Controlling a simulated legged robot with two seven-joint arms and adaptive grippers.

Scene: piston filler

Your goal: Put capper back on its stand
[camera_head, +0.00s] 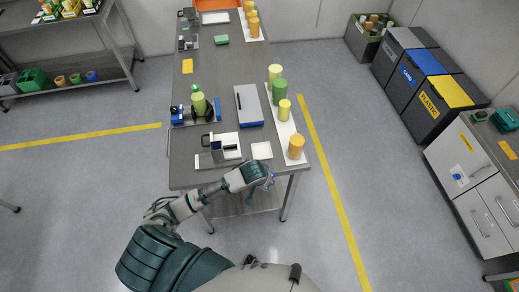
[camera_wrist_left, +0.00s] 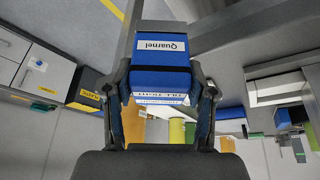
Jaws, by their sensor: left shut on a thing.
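My left gripper (camera_head: 268,180) is at the near right edge of the table (camera_head: 228,75). In the left wrist view, its two fingers (camera_wrist_left: 160,92) are shut on a blue block-shaped thing with a white "Quarnel" label (camera_wrist_left: 160,50), which looks like the capper. Only a little blue shows at the gripper in the head view. A white and grey fixture with a black handle (camera_head: 225,147) stands on the table, left of the gripper; it may be the stand, but I cannot tell. My right gripper is not in view.
A blue device holding a green bottle (camera_head: 199,104) stands behind the fixture. A grey and blue box (camera_head: 249,104) lies beside it. A white strip (camera_head: 284,127) along the right edge carries yellow, green and orange (camera_head: 296,146) containers. A small white tray (camera_head: 262,150) lies near the gripper.

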